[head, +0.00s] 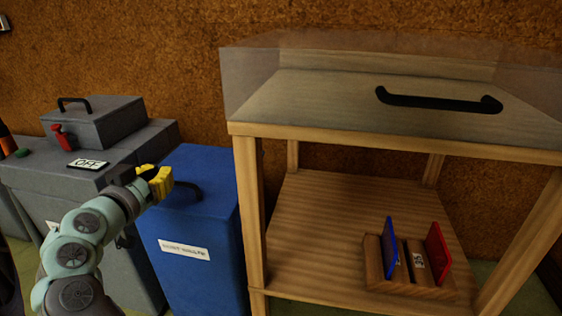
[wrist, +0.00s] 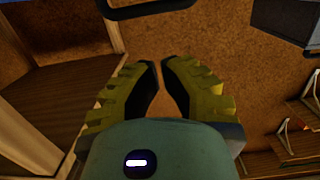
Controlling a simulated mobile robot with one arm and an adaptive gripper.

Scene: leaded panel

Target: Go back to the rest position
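My gripper (head: 158,180) has yellow fingers and shows left of centre in the head view. It appears in front of the blue box (head: 205,235), near the box's dark top handle; the exact gap between them cannot be told. In the wrist view my gripper (wrist: 160,68) has its two fingers apart by a narrow gap. The brown wall (wrist: 215,60) shows between them, and nothing is held. My arm comes up from the lower left of the head view.
A wooden bench (head: 262,205) with a clear-sided top and black handle (head: 438,101) stands right. Its lower shelf bears a wooden rack (head: 376,268) with a blue panel (head: 390,247) and a red panel (head: 438,253). A grey cabinet with an OFF sign (head: 88,164) stands left.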

